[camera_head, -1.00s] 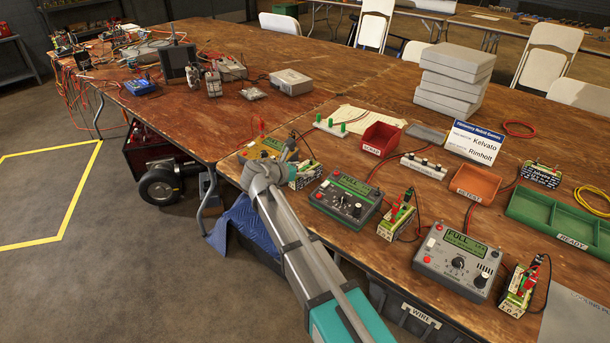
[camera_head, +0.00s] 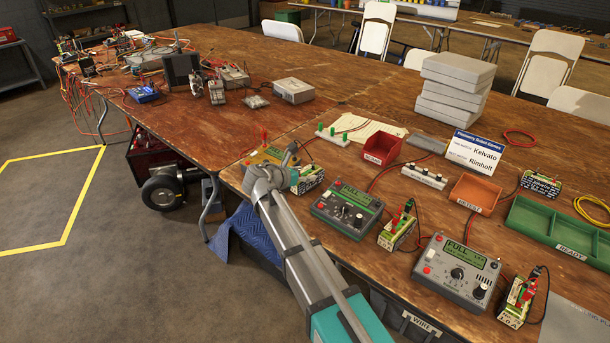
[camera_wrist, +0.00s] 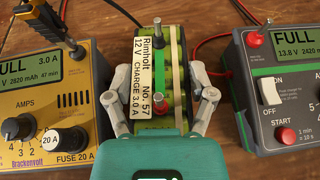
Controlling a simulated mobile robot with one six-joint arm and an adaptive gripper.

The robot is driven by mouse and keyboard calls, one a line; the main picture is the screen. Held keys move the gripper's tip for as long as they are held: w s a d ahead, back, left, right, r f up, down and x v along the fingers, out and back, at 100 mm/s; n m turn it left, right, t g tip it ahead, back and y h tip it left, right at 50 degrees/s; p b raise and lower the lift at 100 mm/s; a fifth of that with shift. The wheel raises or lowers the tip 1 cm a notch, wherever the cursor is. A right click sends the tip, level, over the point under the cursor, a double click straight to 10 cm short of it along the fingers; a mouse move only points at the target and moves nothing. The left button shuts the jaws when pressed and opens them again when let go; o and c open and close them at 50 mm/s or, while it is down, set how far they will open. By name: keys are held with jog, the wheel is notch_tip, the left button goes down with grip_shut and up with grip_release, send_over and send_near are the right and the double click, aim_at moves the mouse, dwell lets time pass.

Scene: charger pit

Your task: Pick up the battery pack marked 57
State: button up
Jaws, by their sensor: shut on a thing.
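The battery pack marked 57 (camera_wrist: 148,75) is in the middle of the wrist view, between the yellow and green chargers. Its white label reads Rimholt, 12 V, CHARGE 3.0 A, No. 57. A grey post and a red part show on its top, with pale bands along it. My gripper (camera_wrist: 160,100) is shut on the pack, one finger on each side. In the head view my gripper (camera_head: 284,172) hides part of the pack (camera_head: 309,178). I cannot tell whether the pack is clear of the table.
The yellow charger (camera_wrist: 45,110) stands close left, the green charger (camera_wrist: 285,85) close right; both read FULL. Black and red leads pass near the pack's far end. Other packs (camera_head: 396,232) and a grey charger (camera_head: 457,270) stand further right. A red bin (camera_head: 383,147) is behind.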

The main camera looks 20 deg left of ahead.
jog(key=shift+r+p, duration=0.4)
jog(key=shift+r, duration=0.3)
jog(key=s+r+p, duration=0.1)
jog(key=r+p, duration=0.1)
jog(key=s+a+r+p, duration=0.1)
jog(key=s+r+p, duration=0.1)
jog(key=s+a+r+p, duration=0.1)
jog(key=r+p, duration=0.1)
jog(key=shift+s, duration=0.3)
jog(key=p+v, duration=0.3)
jog(key=v, duration=0.6)
jog(key=shift+s+d+p, duration=0.15)
jog(key=shift+s+p, duration=0.15)
jog(key=shift+s, duration=0.2)
jog(key=shift+r, duration=0.1)
